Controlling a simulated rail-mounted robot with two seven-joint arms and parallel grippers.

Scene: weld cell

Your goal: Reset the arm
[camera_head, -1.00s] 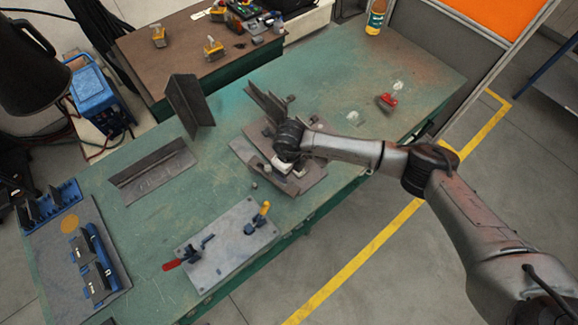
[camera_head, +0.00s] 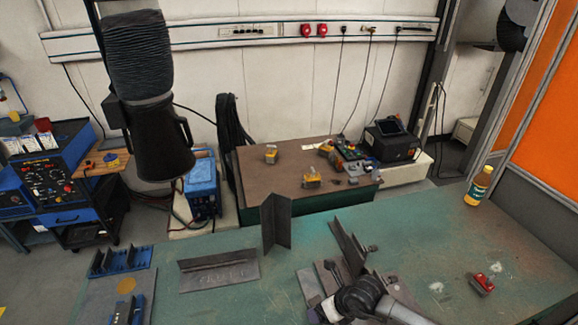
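My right arm comes in from the bottom right corner. Its dark wrist and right gripper (camera_head: 328,310) are at the bottom edge, over or beside a group of steel plates (camera_head: 311,285) on the green workbench (camera_head: 420,246). The fingers are too small and partly cut off, so I cannot tell whether they are open or shut. My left gripper is not in view.
Steel angle pieces (camera_head: 218,271) and (camera_head: 277,223) stand on the bench. A red-handled item (camera_head: 482,284) and a yellow bottle (camera_head: 479,186) are at the right. A brown table (camera_head: 250,172) is behind. A black extraction hood (camera_head: 158,142) hangs at the left.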

